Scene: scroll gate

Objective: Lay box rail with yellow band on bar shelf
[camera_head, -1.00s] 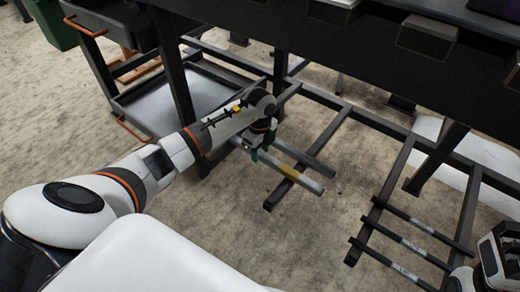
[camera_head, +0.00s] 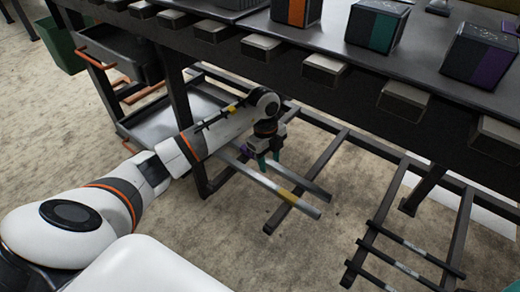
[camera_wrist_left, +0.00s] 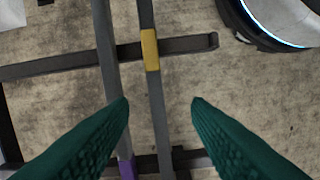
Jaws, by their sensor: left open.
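The grey box rail with the yellow band (camera_head: 287,195) lies under the workbench across dark bars of the bar shelf (camera_head: 283,212). In the left wrist view, its yellow band (camera_wrist_left: 150,50) is above the gap between my fingertips. Beside it lies a second grey rail, with a purple band (camera_wrist_left: 127,168). My left gripper (camera_head: 269,161) has teal fingers and points down over the rails. In the wrist view, my left gripper (camera_wrist_left: 161,103) is open, with a fingertip on each side of the yellow-banded rail's line and a gap to both.
Another rack (camera_head: 445,230) with several thin black labelled rods is at the right. The workbench edge (camera_head: 350,85) overhangs behind my left arm, with several boxes on top. A shelved cart (camera_head: 150,115) stands at the left. The near floor is clear.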

